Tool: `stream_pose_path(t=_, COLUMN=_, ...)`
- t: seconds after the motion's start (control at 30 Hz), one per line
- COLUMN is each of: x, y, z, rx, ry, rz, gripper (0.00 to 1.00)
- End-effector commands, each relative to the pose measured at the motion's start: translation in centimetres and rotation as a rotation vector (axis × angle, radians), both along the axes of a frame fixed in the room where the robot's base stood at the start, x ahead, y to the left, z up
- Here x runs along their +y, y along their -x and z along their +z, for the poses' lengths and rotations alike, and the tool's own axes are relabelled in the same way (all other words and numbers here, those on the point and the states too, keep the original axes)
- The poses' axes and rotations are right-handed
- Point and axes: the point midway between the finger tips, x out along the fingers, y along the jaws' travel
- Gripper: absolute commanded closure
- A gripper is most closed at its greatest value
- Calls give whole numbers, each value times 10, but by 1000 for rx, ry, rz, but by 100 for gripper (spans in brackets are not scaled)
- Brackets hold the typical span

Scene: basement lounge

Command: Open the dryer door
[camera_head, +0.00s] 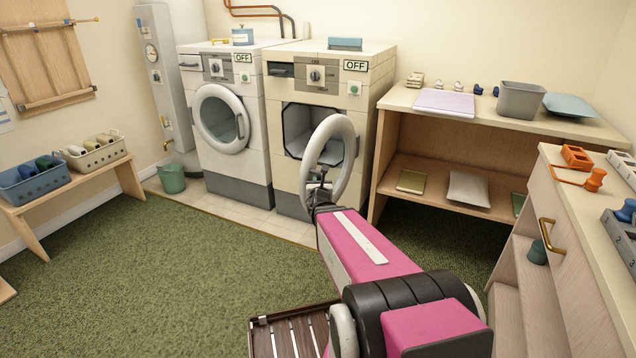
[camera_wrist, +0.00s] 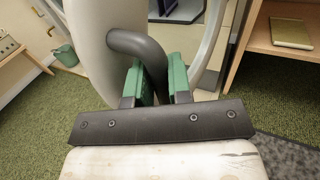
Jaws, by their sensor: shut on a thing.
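The dryer (camera_head: 283,180) is the beige machine on the right in the head view, with an OFF label on its panel. Its round, pale-rimmed door (camera_head: 346,128) is swung out from the front, and the dark drum opening shows behind it. In the wrist view the door (camera_wrist: 92,45) fills the upper middle, with a dark curved handle (camera_wrist: 130,41) on it. My gripper (camera_wrist: 158,76), with green finger pads, is shut on that handle. In the head view my gripper (camera_head: 320,186) is at the door's lower left edge; the handle is small there.
A white washer (camera_head: 262,171) with its round door shut stands left of the dryer. A shelf unit (camera_head: 392,101) stands on the right, and a drawer cabinet (camera_head: 556,205) is close at right front. The green carpet at left front is clear.

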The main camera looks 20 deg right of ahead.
Motion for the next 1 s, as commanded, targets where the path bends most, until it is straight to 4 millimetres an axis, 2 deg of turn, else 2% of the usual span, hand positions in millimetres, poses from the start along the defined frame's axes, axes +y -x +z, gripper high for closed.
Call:
stream_pose_path(t=0.17, x=-1, y=-1, z=1, rx=-5, ry=-5, rz=-3, gripper=100)
stream_pose_path(t=0.2, x=-1, y=-1, z=1, rx=-5, ry=-5, rz=-3, gripper=75)
stream_pose_path(t=0.27, x=-1, y=-1, z=1, rx=-5, ry=-4, rz=-3, gripper=56)
stream_pose_path(t=0.67, x=1, y=5, z=1, rx=-1, ry=-2, rz=-1, gripper=56)
stream_pose_path(t=0.77, x=3, y=15, z=1, rx=-1, ry=-2, rz=-1, gripper=56)
stream_pose_path(t=1.0, x=12, y=51, z=2, rx=-2, ry=-1, rz=-1, gripper=56)
